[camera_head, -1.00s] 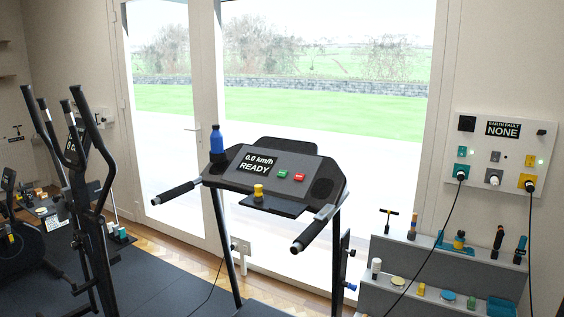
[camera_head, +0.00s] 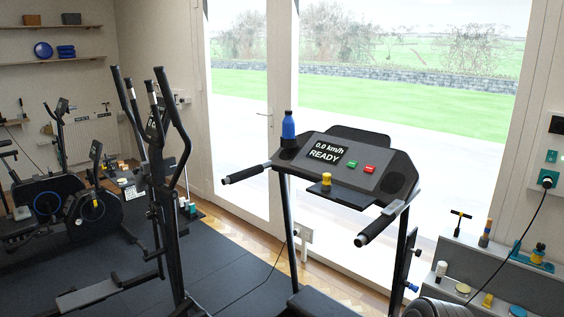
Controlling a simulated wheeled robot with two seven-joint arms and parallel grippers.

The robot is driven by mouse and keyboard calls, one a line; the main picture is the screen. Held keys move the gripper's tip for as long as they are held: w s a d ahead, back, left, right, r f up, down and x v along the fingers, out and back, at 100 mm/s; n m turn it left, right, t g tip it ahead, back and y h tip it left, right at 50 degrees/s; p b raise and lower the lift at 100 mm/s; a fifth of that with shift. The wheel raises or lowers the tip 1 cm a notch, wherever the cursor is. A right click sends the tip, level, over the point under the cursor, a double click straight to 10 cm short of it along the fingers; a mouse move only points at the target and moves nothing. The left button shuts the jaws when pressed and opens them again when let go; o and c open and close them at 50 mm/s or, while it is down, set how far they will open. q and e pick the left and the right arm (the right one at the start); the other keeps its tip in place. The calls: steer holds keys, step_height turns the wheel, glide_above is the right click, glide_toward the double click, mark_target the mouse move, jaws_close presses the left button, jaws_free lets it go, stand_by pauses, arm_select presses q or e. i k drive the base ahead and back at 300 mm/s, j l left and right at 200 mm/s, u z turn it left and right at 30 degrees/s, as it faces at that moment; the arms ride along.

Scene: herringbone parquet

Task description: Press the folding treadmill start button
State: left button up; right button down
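The folding treadmill stands ahead, its dark console (camera_head: 345,168) facing me. Its display (camera_head: 328,152) reads "0.0 km/h READY". A green button (camera_head: 352,165) and a red button (camera_head: 370,169) sit side by side to the right of the display; their lettering is too small to read. A blue bottle (camera_head: 288,130) stands at the console's left end. A small yellow object (camera_head: 326,180) is on the ledge below the display. Neither of my grippers is in view.
An elliptical trainer (camera_head: 165,180) stands left of the treadmill, with exercise bikes (camera_head: 95,205) beyond it. A grey stepped shelf (camera_head: 500,278) with small items is at the right, below a wall panel with a plugged cable (camera_head: 520,215). Dark matting (camera_head: 225,262) lies between the machines.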

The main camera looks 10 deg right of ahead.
mark_target(351, 164)
steer(key=i+l+u, duration=0.1)
steer(key=l+u, duration=0.3)
steer(key=i+l+u, duration=0.1)
steer(key=l+u, duration=1.05)
steer(key=k+l, duration=0.1)
steer(key=l, duration=0.35)
steer(key=l+u, duration=0.1)
steer(key=l, duration=0.35)
steer(key=k+l+u, duration=0.1)
steer(key=l, duration=0.35)
steer(key=k+l, duration=0.15)
steer(key=l, duration=0.25)
steer(key=k+l+u, duration=0.1)
steer(key=l, duration=0.35)
steer(key=k+l, duration=0.15)
steer(key=l, duration=0.25)
steer(key=u, duration=0.05)
